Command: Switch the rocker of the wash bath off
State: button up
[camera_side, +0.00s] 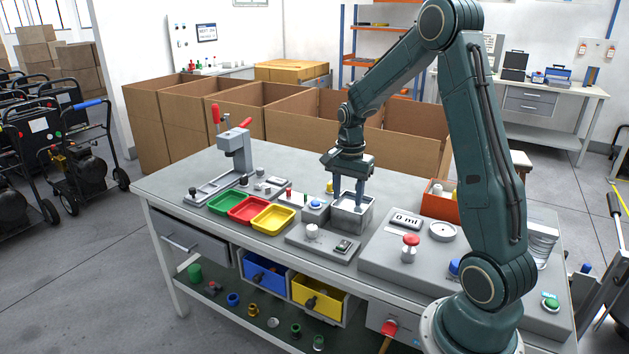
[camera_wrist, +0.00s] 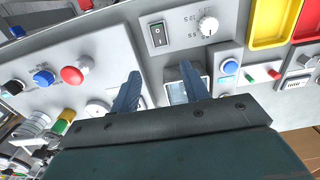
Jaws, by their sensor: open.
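The rocker (camera_side: 343,246) is a small dark switch on a flat grey panel (camera_side: 322,248), beside a white knob (camera_side: 312,231). In the wrist view the rocker (camera_wrist: 157,34) has a black body in a pale frame, with the knob to its right. Which way it is tipped I cannot tell. The wash bath (camera_side: 365,222) is an open grey metal box behind the panel; part of it shows in the wrist view (camera_wrist: 178,93). My gripper (camera_side: 347,203) is open and empty, pointing down over the bath. Its two blue-grey fingers (camera_wrist: 160,72) are apart from the rocker.
A blue-button box (camera_side: 316,206) stands left of the bath. Green, red and yellow trays (camera_side: 272,219) lie further left, near a lever press (camera_side: 236,150). To the right is a raised console (camera_side: 385,262) with a red mushroom button (camera_side: 410,241). An orange bin (camera_side: 437,205) stands behind.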

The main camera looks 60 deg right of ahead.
aim_at(345, 242)
jog(key=shift+f, duration=0.15)
jog(key=shift+f, duration=6.8)
